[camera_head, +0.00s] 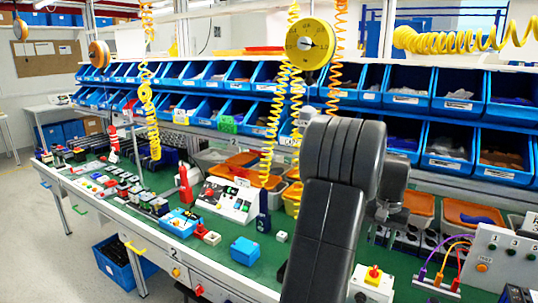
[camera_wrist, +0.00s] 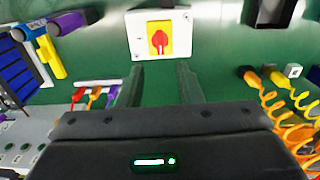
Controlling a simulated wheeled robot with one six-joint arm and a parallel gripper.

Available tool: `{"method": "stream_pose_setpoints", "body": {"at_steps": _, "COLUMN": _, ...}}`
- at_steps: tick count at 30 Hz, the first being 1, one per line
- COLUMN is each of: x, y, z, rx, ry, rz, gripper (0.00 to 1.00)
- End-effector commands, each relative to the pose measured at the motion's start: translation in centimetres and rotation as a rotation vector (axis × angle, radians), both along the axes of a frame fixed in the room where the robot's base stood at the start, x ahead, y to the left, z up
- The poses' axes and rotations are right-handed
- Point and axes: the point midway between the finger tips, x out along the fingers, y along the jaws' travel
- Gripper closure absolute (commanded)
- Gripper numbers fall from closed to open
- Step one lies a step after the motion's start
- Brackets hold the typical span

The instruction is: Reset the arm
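The rotary switch is a white box with a yellow plate and a red knob. In the wrist view the switch (camera_wrist: 160,38) lies just beyond my fingertips, at the top middle. In the head view the switch (camera_head: 372,284) sits on the green bench at the bottom, right of my dark arm (camera_head: 330,210). My gripper (camera_wrist: 160,72) shows two fingers spread apart with only green surface between them. It is open, holds nothing and is apart from the switch. In the head view my arm covers much of the bench behind it, and the fingers cannot be made out.
A grey panel (camera_head: 497,255) with coloured cables stands right of the switch. A blue box (camera_head: 244,251) and small devices lie left of my arm. Yellow coiled hoses (camera_head: 272,130) hang over the bench. Blue bins (camera_head: 455,100) line the back.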

Motion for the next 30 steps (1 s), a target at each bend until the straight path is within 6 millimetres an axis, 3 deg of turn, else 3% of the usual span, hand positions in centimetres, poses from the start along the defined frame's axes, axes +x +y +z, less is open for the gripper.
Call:
{"method": "stream_pose_setpoints", "body": {"at_steps": 15, "x": -0.1, "y": 0.1, "z": -10.2, "rx": 0.002, "ry": 0.003, "rz": -0.011, "gripper": 0.67}}
{"method": "stream_pose_setpoints", "body": {"at_steps": 30, "x": -0.1, "y": 0.0, "z": -9.9, "rx": 0.000, "ry": 0.001, "rz": -0.416, "gripper": 0.67}}
